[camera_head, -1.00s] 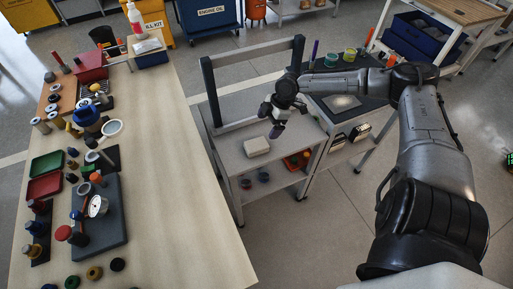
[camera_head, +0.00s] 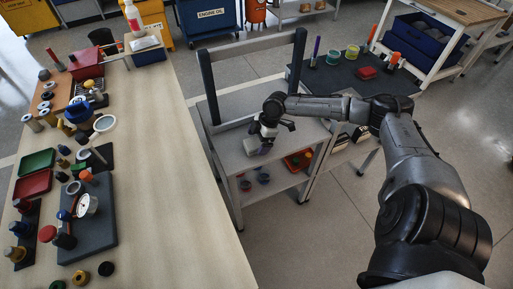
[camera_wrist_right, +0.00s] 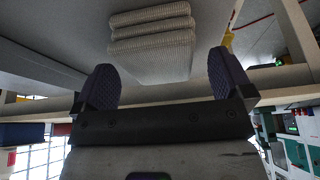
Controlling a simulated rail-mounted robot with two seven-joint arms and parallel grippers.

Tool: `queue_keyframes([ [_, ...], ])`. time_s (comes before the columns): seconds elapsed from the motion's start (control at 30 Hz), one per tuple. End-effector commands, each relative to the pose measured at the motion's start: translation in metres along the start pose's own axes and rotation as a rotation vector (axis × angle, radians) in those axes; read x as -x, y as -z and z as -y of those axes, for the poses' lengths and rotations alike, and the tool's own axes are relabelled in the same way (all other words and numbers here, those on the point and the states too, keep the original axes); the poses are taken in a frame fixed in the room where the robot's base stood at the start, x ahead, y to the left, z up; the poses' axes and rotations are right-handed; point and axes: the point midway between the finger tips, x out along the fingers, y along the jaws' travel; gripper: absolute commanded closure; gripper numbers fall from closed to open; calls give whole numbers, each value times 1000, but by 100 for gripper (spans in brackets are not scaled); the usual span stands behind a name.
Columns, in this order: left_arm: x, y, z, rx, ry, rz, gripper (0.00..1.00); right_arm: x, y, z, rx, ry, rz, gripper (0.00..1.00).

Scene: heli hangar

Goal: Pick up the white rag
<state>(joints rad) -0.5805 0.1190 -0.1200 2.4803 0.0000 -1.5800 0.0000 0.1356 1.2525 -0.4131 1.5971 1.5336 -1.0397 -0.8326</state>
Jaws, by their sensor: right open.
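The white rag (camera_wrist_right: 150,42) is a folded, ribbed stack lying on a grey surface in the right wrist view. In the head view the rag (camera_head: 251,146) lies on the top shelf of the grey cart (camera_head: 228,112), partly covered by my right gripper. My right gripper (camera_head: 264,149) is just above and beside it. In the right wrist view the gripper (camera_wrist_right: 165,85) is open, its two purple-padded fingers apart, with the rag ahead of them between their lines. I cannot tell whether they touch it. My left gripper is not in view.
The cart's upright frame (camera_head: 208,88) rises behind the rag. Its lower shelf holds a red bin (camera_head: 297,160) and small cups. A dark-topped stand (camera_head: 345,76) with cups is at the right. A long bench (camera_head: 165,170) full of tools is at the left.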

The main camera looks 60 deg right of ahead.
Motion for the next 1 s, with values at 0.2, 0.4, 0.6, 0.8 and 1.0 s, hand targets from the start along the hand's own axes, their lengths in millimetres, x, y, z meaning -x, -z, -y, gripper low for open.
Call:
queue_keyframes([
  [0.2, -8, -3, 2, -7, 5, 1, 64, -17, 0, 0, 1, 0, 1, 2],
  [0.4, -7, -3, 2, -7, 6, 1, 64, -16, 0, 0, 0, 0, 1, 7],
  [0.6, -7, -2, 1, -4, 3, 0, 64, -16, 0, 1, 0, 1, 0, 26],
  [0.8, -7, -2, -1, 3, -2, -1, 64, -16, 0, 1, 0, 1, 0, 45],
  [1.0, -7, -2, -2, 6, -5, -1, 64, -16, 0, 1, 0, 0, 0, 55],
])
